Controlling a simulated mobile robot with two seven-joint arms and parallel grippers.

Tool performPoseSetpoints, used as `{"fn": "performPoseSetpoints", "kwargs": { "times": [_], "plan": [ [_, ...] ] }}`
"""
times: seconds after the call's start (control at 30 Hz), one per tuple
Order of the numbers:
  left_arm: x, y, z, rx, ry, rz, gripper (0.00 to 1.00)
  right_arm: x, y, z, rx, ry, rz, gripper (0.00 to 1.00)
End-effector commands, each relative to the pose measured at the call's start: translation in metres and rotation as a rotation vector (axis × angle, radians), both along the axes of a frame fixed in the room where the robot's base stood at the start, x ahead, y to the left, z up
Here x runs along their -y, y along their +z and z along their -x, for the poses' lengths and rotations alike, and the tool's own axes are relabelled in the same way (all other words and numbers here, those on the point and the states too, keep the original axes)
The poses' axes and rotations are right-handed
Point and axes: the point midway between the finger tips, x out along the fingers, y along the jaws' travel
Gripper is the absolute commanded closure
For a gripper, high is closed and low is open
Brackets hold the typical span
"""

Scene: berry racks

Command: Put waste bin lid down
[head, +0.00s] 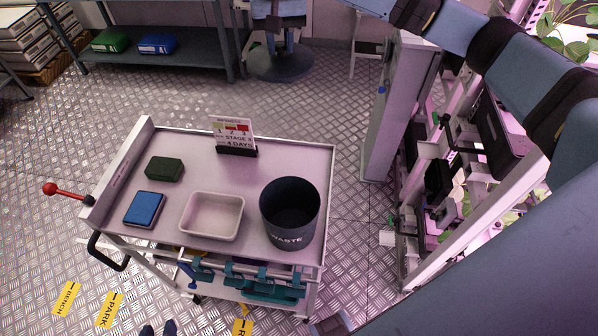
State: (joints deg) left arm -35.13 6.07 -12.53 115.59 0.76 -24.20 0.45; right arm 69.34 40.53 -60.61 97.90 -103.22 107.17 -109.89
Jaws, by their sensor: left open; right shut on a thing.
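The black waste bin (289,214), marked WASTE, stands upright on the right part of the cart's top (270,160). Its mouth is uncovered and the inside looks dark and empty. I cannot see the lid in this view. My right arm crosses the upper right and leaves through the top edge, so its gripper and whatever it holds are out of view. Two dark blue tips at the bottom edge look like the fingers of my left gripper (158,331). They are apart with nothing between them, in front of the cart.
An empty pale tray (212,201), a blue box (145,209), a dark green block (165,169) and a stage sign (235,136) share the cart top. A red-knobbed lever (52,189) sticks out left. A plant rack (480,215) stands right. Floor behind the cart is clear.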

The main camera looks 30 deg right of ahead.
Motion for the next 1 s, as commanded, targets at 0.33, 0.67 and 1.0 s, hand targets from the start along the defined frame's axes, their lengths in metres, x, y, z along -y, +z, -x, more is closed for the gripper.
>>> {"fn": "performPoseSetpoints", "kwargs": {
  "times": [0.33, 0.67, 1.0],
  "plan": [
    [0.007, -0.078, -0.001, -0.005, -0.022, 0.009, 0.57, 0.013, -0.112, 0.035, 0.004, -0.223, 0.005, 1.0],
    [0.007, -0.094, -0.002, -0.001, -0.036, 0.004, 0.57, 0.017, -0.145, 0.049, 0.008, -0.319, 0.009, 1.0],
    [0.008, -0.091, -0.004, 0.004, -0.032, 0.009, 0.57, 0.017, -0.225, 0.051, 0.003, -0.321, 0.009, 1.0]
  ]
}}
